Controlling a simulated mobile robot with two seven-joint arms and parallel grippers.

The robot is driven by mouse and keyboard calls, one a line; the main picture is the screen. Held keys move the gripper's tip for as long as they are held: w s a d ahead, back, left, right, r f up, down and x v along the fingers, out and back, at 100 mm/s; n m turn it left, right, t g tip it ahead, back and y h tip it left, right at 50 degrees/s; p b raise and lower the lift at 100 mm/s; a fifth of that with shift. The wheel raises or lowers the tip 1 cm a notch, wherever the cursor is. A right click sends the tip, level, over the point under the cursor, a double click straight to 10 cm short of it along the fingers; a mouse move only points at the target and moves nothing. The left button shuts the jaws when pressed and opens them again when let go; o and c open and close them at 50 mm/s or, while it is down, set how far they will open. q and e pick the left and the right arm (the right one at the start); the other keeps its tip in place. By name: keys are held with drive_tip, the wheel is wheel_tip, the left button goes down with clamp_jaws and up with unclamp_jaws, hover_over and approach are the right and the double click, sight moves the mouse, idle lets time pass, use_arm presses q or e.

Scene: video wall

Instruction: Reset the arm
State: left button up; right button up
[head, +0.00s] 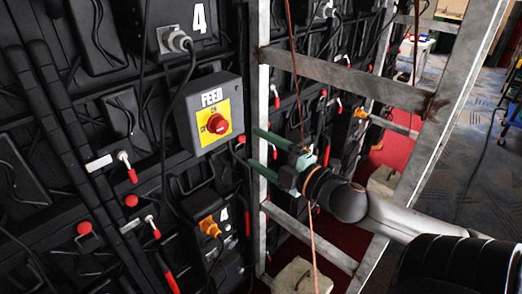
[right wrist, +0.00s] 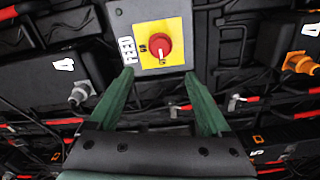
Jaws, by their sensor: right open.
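My right arm comes in from the lower right in the head view. Its right gripper (head: 256,150) has green fingers, spread apart and empty. It is just right of and below the grey FEED box (head: 187,130), which has a yellow plate and a red rotary knob (head: 218,124). In the right wrist view the open fingers (right wrist: 160,88) point toward the FEED box (right wrist: 183,15), and the red knob (right wrist: 159,45) shows between and beyond the fingertips. The fingers appear apart from the box. My left gripper is not in view.
The back of a black video wall (head: 60,180) carries cables, red-handled latches and an orange connector (head: 210,226). A grey metal frame (head: 345,75) surrounds my right arm closely, and an orange cable (head: 296,80) hangs by the gripper. Open carpeted floor (head: 455,170) lies to the right.

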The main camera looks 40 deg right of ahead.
idle(0.4)
drive_tip(key=s+a+f+m+g+h, duration=0.1)
drive_tip(key=s+f+m+g, duration=0.2)
drive_tip(key=f, duration=0.8)
drive_tip(key=s+f+m+g+h, duration=0.15)
drive_tip(key=f+m, duration=0.35)
drive_tip(key=f, duration=0.6)
drive_tip(key=s+a+f+m+g+y, duration=0.2)
drive_tip(key=s+a+f+m, duration=0.1)
drive_tip(key=s+a+f, duration=0.2)
wheel_tip(320, 180, down, 4)
drive_tip(key=shift+s+a+f, duration=0.25)
drive_tip(key=shift+a, duration=0.9)
drive_tip(key=s+a+f+m, duration=0.1)
drive_tip(key=a+f, duration=0.1)
drive_tip(key=a, duration=0.1)
drive_tip(key=s+a+f+m+g+y, duration=0.1)
drive_tip(key=s+a, duration=0.1)
drive_tip(key=a, duration=0.1)
drive_tip(key=s+a+f+m+g, duration=0.1)
drive_tip(key=a+f, duration=0.1)
drive_tip(key=a, duration=0.2)
drive_tip(key=shift+s+f+y, duration=0.25)
drive_tip(key=shift+f+y, duration=0.1)
drive_tip(key=shift+c, duration=0.3)
